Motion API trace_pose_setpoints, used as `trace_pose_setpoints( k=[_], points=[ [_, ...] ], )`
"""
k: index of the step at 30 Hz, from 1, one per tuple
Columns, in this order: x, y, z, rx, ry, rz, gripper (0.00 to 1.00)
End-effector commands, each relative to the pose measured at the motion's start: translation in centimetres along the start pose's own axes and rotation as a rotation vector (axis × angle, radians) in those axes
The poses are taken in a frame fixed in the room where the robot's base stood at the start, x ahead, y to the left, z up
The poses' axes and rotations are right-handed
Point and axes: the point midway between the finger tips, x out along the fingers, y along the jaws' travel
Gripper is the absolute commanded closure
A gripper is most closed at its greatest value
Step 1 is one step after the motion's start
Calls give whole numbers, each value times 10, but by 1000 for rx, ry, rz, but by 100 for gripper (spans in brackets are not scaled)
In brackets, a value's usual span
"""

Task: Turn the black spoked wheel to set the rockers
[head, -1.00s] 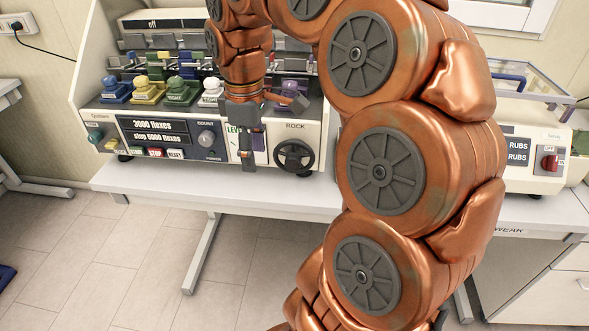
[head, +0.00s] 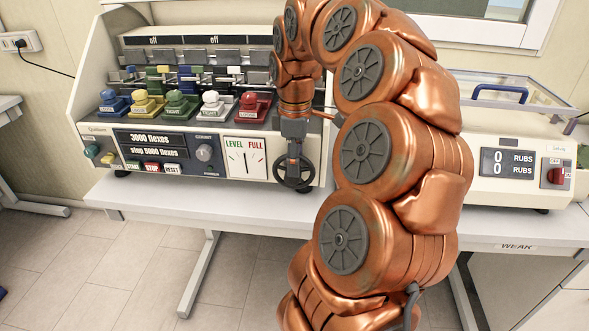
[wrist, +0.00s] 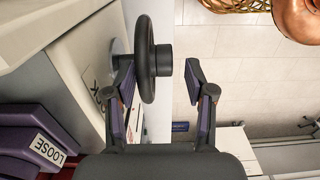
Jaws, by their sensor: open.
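The black spoked wheel (head: 311,173) is on the front right of the cream flexing machine, partly covered by my gripper (head: 293,172). In the wrist view the wheel (wrist: 147,60) is seen nearly edge-on, with a black knob (wrist: 164,60) standing out from it. My gripper (wrist: 166,95) is open there, one finger beside the wheel's lower rim and the other apart at right. The wheel's near part and knob lie between the finger lines; contact cannot be told. The LEVEL/FULL gauge (head: 245,157) has its needle roughly upright.
Several coloured clamps, including a red one (head: 253,107), line the machine above the panel. A purple clamp labelled LOOSE (wrist: 40,145) is close at left in the wrist view. A rub tester (head: 510,165) stands right. The white bench (head: 200,205) is clear in front.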

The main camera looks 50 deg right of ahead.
Motion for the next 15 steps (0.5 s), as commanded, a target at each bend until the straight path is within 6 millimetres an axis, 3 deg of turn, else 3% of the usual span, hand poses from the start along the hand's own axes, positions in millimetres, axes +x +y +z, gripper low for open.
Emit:
trace_pose_setpoints(
  k=[6, 15],
  points=[
    [21, 0, 0, 0, 0, -2, 46],
    [33, -1, 0, -1, 0, -3, 46]
  ],
)
